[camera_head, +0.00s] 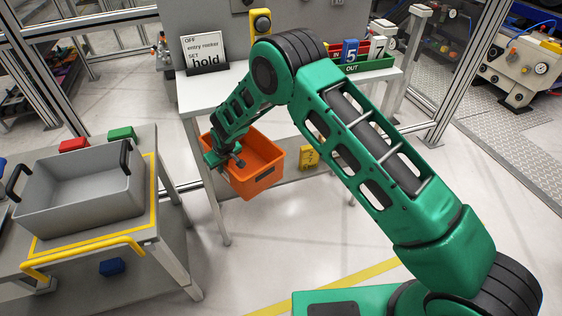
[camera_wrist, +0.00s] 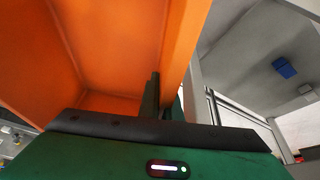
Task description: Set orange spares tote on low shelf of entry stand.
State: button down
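The orange spares tote (camera_head: 262,158) hangs upright and open-topped in front of the entry stand (camera_head: 200,88), below the level of its top. My gripper (camera_head: 236,161) is at the tote's left wall. In the wrist view the orange wall (camera_wrist: 182,40) runs down between the dark fingers (camera_wrist: 165,98), which look shut on it. The tote looks empty where I can see inside. The stand's low shelf (camera_head: 290,178) shows only partly, behind the tote and my arm. I cannot tell whether the tote touches it.
A grey bin (camera_head: 80,195) sits on a yellow-edged cart (camera_head: 150,225) at the left, with a yellow handle (camera_head: 85,255). The stand top holds a sign (camera_head: 205,52) and a green tray (camera_head: 365,64). A yellow tag (camera_head: 309,157) is low on the stand. Floor before the stand is clear.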

aim_at(247, 169)
jog(key=shift+w+a, duration=0.2)
jog(key=w+d+f, duration=0.2)
jog(key=w, duration=0.1)
jog(key=w+d+f, duration=0.2)
jog(key=w, duration=0.1)
jog(key=w+d+f, duration=0.2)
jog(key=w, duration=0.1)
jog(key=shift+w+d+f, duration=0.1)
jog(key=shift+d+f, duration=0.05)
jog(key=shift+f, duration=2.35)
jog(key=c, duration=2)
grip_release()
jog(key=shift+f, duration=0.15)
jog(key=v, duration=1.2)
jog(key=shift+d, duration=0.1)
